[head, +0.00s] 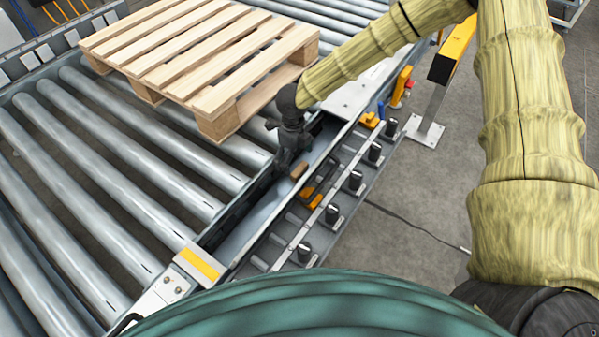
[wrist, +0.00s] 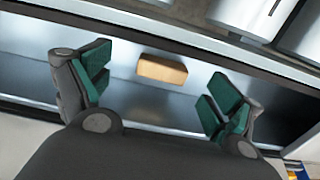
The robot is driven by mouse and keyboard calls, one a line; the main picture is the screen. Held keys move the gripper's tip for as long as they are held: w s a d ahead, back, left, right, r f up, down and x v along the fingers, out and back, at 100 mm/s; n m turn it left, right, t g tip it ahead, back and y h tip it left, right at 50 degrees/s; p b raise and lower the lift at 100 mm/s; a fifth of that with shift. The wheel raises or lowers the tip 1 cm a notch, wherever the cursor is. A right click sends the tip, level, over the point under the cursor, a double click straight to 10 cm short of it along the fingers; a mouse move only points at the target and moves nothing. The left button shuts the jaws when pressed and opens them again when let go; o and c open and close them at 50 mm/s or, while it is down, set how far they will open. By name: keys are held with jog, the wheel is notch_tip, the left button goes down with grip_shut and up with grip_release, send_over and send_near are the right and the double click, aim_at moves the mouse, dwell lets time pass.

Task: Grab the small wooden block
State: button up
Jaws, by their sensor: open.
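The small wooden block (wrist: 162,69) is a light brown, box-shaped piece lying in a grey metal channel. In the head view the block (head: 299,170) shows just beside the fingertips. My gripper (wrist: 154,93) is open and empty, with its two green-padded fingers spread apart. In the wrist view the block appears between the fingers but a little beyond their tips, touching neither. In the head view my gripper (head: 290,160) points down into the channel; its fingers partly overlap each other there.
The metal channel (head: 243,227) has raised side walls close to my gripper. A wooden pallet (head: 205,50) rests on the rollers (head: 120,150) just behind and left of my gripper. Black knobs (head: 332,213) and orange parts (head: 309,197) line the rail on the right.

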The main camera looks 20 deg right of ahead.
aim_at(297, 167)
jog(key=shift+w+d+f, duration=0.1)
jog(key=shift+d+f, duration=0.15)
jog(key=shift+f, duration=1.15)
jog(key=shift+d+f, duration=0.2)
jog(key=shift+f, duration=1.2)
jog(key=shift+c, duration=0.2)
jog(key=c, duration=0.9)
